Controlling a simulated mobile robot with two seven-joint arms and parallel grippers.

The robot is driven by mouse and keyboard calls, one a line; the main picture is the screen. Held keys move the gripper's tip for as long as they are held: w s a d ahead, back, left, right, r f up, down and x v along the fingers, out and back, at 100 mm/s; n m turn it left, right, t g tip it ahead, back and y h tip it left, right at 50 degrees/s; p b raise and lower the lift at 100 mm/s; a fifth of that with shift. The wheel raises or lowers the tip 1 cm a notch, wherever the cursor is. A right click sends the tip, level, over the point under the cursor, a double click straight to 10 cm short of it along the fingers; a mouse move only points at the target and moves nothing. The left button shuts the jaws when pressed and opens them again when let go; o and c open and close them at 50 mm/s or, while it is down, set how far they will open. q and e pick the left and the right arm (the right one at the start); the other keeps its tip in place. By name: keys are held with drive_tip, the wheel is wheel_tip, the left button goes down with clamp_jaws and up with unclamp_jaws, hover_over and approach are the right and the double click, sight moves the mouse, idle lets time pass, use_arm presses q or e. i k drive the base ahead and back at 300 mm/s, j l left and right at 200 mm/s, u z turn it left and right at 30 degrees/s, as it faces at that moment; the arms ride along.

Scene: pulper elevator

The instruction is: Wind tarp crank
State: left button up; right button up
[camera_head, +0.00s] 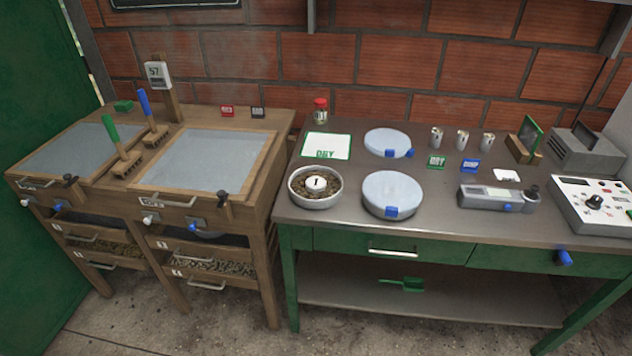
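I cannot make out a tarp crank for certain in the head view. A wooden bench (193,119) at the left has two grey sheet-like panels set in its top, a left one (75,150) and a right one (205,158). A small dark fitting (224,199) sits at the front right corner of the bench, and a similar one (24,182) at its front left. Blue and white knobs (149,220) show along the front edge. Neither of my grippers is in view.
A metal-topped green table (400,225) stands at the right, with a bowl of beans (316,187), blue-tabbed round lids (392,192), metal cups and instruments on it. A green door (35,90) is at the far left. Concrete floor (200,335) is clear in front.

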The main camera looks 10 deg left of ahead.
sight(562, 258)
drive_tip(key=z, duration=1.45)
